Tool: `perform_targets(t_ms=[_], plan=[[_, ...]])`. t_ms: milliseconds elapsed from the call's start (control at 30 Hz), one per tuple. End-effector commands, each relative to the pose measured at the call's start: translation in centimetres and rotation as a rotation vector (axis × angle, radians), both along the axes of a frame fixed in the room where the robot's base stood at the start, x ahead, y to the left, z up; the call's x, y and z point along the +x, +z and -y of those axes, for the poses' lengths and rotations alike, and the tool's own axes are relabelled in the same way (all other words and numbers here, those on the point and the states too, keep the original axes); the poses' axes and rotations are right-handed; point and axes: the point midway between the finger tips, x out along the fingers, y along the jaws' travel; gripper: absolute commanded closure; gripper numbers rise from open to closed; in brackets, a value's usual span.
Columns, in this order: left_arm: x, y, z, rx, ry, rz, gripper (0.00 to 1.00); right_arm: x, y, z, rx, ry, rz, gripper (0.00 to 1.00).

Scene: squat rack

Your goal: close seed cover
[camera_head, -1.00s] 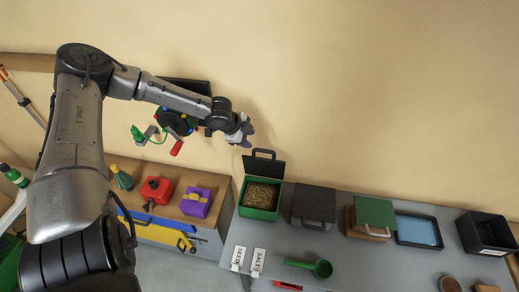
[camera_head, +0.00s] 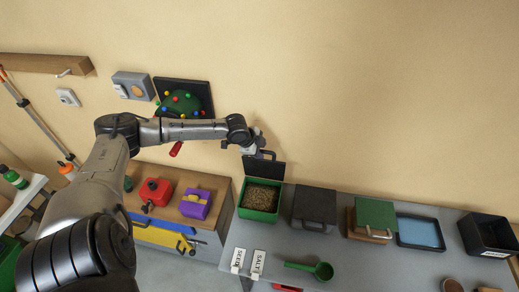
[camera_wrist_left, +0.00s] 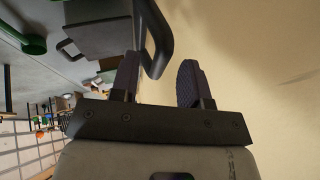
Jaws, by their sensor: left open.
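The seed box (camera_head: 259,212) is a green bin filled with brown grain on the grey counter. Its dark cover (camera_head: 265,170) stands raised at the back edge, with a loop handle on top. My left gripper (camera_head: 256,147) is at the top of the cover, by the handle. In the left wrist view my left gripper (camera_wrist_left: 160,76) is open, its two fingers apart. The dark handle (camera_wrist_left: 157,35) curves close to the tip of the left-hand finger; I cannot tell whether they touch. My right gripper is not in view.
A closed dark-lidded box (camera_head: 314,205) stands right of the seed box, then a green-lidded box (camera_head: 375,213) and a blue tray (camera_head: 420,232). Seed and salt labels and a green scoop (camera_head: 322,271) lie in front. The wall is close behind.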

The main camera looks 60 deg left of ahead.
Motion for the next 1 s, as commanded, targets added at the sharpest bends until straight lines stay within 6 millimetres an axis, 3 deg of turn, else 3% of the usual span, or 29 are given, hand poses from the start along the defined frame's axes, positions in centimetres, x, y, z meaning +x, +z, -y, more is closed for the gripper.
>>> perform_targets(t_ms=[367, 800, 1000], plan=[[0.13, -0.25, 0.01, 0.001, 0.000, -0.001, 0.58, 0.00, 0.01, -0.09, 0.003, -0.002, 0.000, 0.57], [0.12, -0.24, 0.02, 0.001, 0.000, -0.001, 0.98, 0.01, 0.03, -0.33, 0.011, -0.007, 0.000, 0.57], [0.11, -0.25, 0.01, 0.001, 0.000, -0.001, 1.00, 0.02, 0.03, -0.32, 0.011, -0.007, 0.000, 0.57]])
